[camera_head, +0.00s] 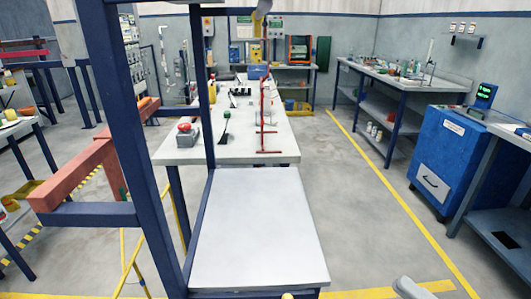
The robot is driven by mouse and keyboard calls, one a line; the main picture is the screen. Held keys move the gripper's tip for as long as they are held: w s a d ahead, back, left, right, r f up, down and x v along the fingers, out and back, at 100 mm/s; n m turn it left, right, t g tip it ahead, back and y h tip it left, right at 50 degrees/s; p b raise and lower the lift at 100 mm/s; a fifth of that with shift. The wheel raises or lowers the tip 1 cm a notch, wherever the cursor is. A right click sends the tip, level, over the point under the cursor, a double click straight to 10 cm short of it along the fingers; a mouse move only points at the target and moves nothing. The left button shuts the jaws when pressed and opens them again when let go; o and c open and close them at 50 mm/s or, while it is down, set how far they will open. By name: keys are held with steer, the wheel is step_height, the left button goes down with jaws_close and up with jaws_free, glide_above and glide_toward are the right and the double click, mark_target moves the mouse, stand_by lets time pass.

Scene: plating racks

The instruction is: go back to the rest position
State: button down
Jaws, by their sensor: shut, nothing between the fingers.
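My gripper does not show in the head view, so its fingers cannot be seen. A grey rounded piece, perhaps part of my arm, juts in at the bottom edge right of centre; it is too cut off to tell. A bare light-grey tabletop (258,225) lies in front of me, with nothing on it.
A dark blue frame post (135,130) stands close on the left, with orange-red beams (85,172) beside it. A long bench (185,154) holding a red stand (266,115) lies ahead. A blue cabinet (440,160) stands right. The floor (350,215) between is clear.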

steer(key=s+d+r+m+t+h+p, duration=0.1)
steer(key=s+r+m+t+h, duration=0.15)
steer(key=m+t+h, duration=0.45)
steer(key=s+d+r+m+t+h, duration=0.1)
steer(key=s+d+m+t+h, duration=0.25)
steer(key=m, duration=0.55)
steer(key=s+a+f+m+g+h+p, duration=0.1)
steer(key=s+a+f+m+g+h, duration=0.2)
steer(key=s, duration=0.6)
steer(key=s+a+f+m+g+h+p, duration=0.1)
steer(key=s+a+f+m+g+h, duration=0.2)
steer(key=s+a+f+m+g, duration=0.3)
steer(key=s+f+m+g, duration=0.1)
steer(key=s+f+m, duration=0.2)
steer(key=s, duration=0.1)
steer(key=shift+p, duration=0.4)
steer(key=shift+r+h, duration=0.1)
steer(key=shift+h, duration=0.15)
